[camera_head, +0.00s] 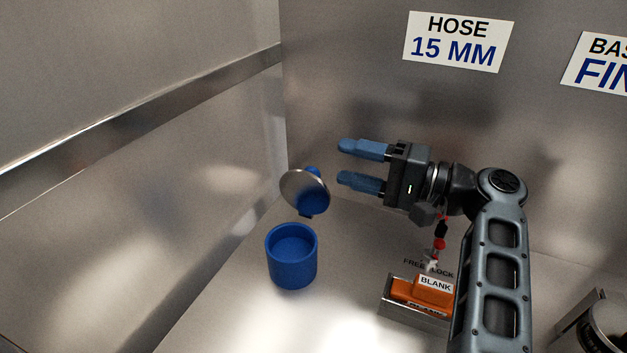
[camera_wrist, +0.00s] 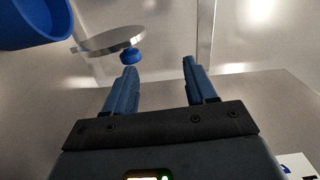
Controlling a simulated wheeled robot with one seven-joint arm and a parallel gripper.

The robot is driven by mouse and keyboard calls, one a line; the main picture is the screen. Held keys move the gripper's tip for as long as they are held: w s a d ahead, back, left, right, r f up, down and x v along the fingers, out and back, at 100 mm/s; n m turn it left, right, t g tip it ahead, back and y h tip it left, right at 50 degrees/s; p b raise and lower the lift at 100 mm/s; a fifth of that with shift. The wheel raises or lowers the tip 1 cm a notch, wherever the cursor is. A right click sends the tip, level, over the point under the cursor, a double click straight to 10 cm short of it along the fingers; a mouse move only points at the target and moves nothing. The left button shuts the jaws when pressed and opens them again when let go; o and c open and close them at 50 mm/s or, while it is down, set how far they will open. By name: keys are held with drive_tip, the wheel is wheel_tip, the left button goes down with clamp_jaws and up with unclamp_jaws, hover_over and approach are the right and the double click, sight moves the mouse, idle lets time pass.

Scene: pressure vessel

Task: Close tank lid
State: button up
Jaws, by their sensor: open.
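A blue cylindrical tank (camera_head: 291,262) stands on the metal floor, open at the top, left of my arm in the head view. Its lid (camera_head: 303,192), a round metallic disc with a blue knob (camera_head: 313,171), stands tilted up above the tank's back rim. In the wrist view the tank (camera_wrist: 30,22) is cut off at the upper left, and the lid (camera_wrist: 108,42) with its blue knob (camera_wrist: 131,57) lies just beyond the left fingertip. My gripper (camera_head: 340,163) is open and empty, its blue fingers pointing left toward the lid, apparently apart from it.
An orange block labelled BLANK (camera_head: 420,291) sits in a metal holder below my wrist, with a small red and black item (camera_head: 439,238) above it. A round dark fixture (camera_head: 606,327) is at the lower right. Metal walls enclose the left and back.

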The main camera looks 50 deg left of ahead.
sight(311, 175)
drive_tip(key=shift+s+a+f+b, duration=0.6)
drive_tip(key=shift+a+f+b, duration=0.15)
drive_tip(key=shift+a, duration=0.4)
drive_tip(key=shift+s+a+f+b, duration=0.6)
drive_tip(key=shift+a+f+b, duration=0.2)
drive_tip(key=shift+a, duration=0.4)
drive_tip(key=shift+s+a+f+b, duration=0.6)
drive_tip(key=shift+a+f+b, duration=0.15)
drive_tip(key=shift+a, duration=0.4)
clamp_jaws()
